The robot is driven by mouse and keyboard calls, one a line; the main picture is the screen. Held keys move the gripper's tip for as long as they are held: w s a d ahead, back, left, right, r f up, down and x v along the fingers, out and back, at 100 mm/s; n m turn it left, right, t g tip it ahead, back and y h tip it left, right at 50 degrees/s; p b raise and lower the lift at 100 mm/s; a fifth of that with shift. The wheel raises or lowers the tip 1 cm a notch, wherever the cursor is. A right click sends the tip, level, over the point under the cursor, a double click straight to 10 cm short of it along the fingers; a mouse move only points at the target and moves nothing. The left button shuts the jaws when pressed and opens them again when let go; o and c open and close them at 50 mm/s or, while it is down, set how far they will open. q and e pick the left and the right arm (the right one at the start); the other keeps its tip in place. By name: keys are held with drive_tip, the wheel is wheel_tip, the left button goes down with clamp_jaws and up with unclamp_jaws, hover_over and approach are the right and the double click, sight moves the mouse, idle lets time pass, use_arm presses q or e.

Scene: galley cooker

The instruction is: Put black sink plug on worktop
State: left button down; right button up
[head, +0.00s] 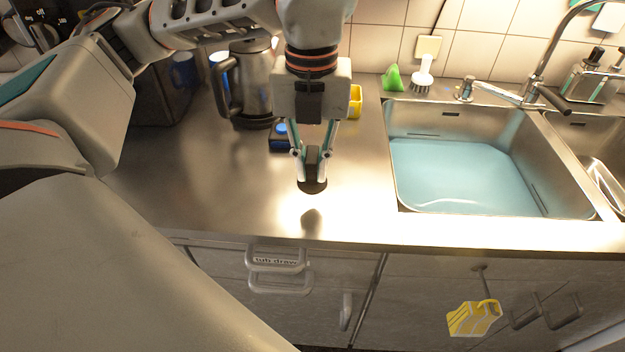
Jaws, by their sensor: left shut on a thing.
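My left gripper (313,165) points straight down over the steel worktop (200,205), left of the sink. It is shut on the black sink plug (312,186), which hangs at its fingertips. A dark shadow or reflection shows on the worktop below the plug, and the plug looks a little above the surface. My right gripper is not in view.
A sink basin (455,208) with bluish water is to the right, with a tap (540,75) behind. A steel kettle (250,85), a small blue-and-black item (282,138) and a yellow holder (355,101) stand behind the gripper. The worktop at front left is clear.

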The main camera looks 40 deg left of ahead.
sight(312, 182)
use_arm(q)
wheel_tip(312, 182, down, 4)
drive_tip(key=shift+f+b, duration=0.1)
drive_tip(key=shift+b, duration=0.2)
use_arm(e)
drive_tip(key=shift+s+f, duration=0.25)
use_arm(q)
drive_tip(key=c, duration=2)
unclamp_jaws()
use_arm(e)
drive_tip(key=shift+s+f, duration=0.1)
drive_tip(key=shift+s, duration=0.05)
